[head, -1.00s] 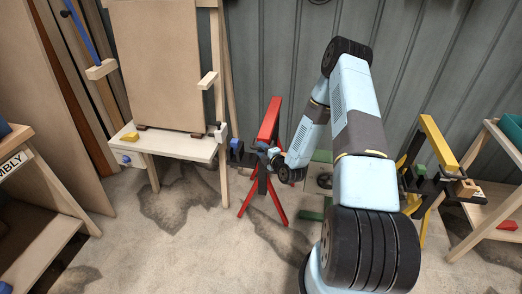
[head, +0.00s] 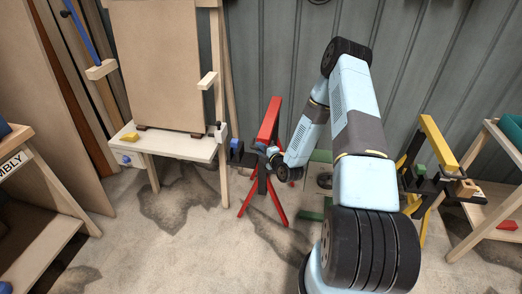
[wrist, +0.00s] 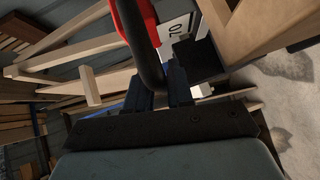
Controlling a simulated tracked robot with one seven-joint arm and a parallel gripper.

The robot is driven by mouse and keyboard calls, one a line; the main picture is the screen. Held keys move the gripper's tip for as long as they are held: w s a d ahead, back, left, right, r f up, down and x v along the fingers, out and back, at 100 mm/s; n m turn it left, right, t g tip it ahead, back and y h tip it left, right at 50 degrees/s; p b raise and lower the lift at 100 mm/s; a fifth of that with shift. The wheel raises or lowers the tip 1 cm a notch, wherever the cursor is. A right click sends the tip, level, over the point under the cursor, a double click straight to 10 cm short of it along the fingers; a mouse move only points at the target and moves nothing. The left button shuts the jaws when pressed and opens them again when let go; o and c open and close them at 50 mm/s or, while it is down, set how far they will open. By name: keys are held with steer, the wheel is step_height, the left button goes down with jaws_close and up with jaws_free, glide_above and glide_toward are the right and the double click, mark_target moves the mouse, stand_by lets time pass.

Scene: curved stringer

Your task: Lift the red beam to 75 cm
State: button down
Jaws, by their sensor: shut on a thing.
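The red beam (head: 269,120) slopes upward at the top of a red stand with spread legs (head: 277,205), left of my arm in the head view. My gripper (head: 265,160) is at the near lower end of the beam, partly hidden by my wrist. In the wrist view, my gripper (wrist: 158,86) is shut on a dark bar (wrist: 147,58) that runs up between the fingers. A red part (wrist: 133,20) lies against this bar at the top. The join between bar and beam is not clear, and I cannot read the beam's height.
A wooden easel table with a board (head: 160,65) stands left of the red stand. A yellow stand (head: 438,145) and a wooden shelf (head: 489,205) are at right. A workbench (head: 40,215) is at far left. A corrugated wall (head: 260,50) is behind. The front floor is open.

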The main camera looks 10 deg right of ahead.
stand_by(0.3)
steer(key=shift+r, duration=3.05)
steer(key=c, duration=1.1)
jaws_free()
steer(key=v, duration=1.4)
steer(key=shift+f, duration=0.1)
steer(key=shift+w, duration=0.15)
